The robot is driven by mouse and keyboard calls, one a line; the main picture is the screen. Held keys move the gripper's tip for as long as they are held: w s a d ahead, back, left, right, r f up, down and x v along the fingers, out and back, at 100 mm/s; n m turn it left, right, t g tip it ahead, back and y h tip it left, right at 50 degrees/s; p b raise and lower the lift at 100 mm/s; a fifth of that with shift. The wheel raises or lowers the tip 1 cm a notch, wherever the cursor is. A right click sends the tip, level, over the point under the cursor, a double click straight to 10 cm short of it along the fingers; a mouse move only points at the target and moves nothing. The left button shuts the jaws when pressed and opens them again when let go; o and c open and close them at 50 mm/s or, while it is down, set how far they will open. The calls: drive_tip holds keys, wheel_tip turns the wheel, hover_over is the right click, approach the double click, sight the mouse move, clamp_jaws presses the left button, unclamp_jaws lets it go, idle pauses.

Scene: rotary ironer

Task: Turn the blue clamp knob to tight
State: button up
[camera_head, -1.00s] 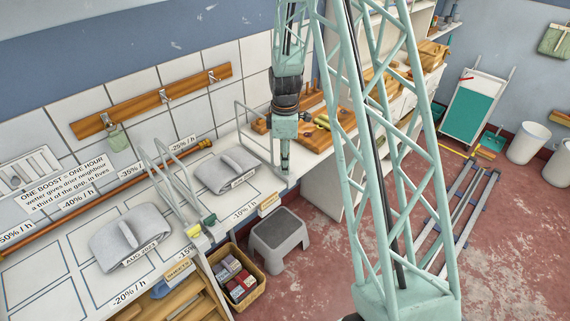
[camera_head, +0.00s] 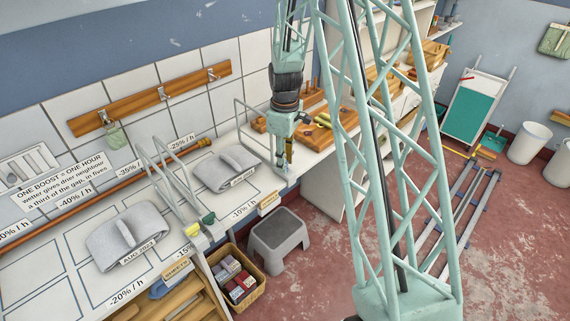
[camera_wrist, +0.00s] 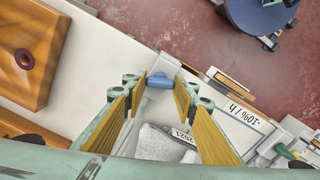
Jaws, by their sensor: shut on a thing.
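The blue clamp knob (camera_wrist: 158,81) shows in the wrist view as a small blue bar between my two fingertips, at the edge of the white worktop. My gripper (camera_wrist: 158,86), with yellow-faced fingers, is shut on it. In the head view my gripper (camera_head: 285,163) points down at the front edge of the counter, to the right of a folded grey cloth. The knob cannot be made out there, hidden by the fingers. I cannot tell from the frames how tight the knob is.
A folded grey cloth (camera_head: 227,168) lies just left of my gripper, and a wire rail (camera_head: 241,122) stands behind it. A wooden board (camera_head: 318,135) lies to the right. A grey step stool (camera_head: 279,235) stands on the floor below.

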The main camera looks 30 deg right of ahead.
drive_tip(key=shift+m+b, duration=0.55)
drive_tip(key=shift+m, duration=1.65)
drive_tip(key=o, duration=0.9)
drive_tip(key=shift+r, duration=0.2)
wheel_tip(320, 180, up, 12)
drive_tip(key=shift+f, duration=0.2)
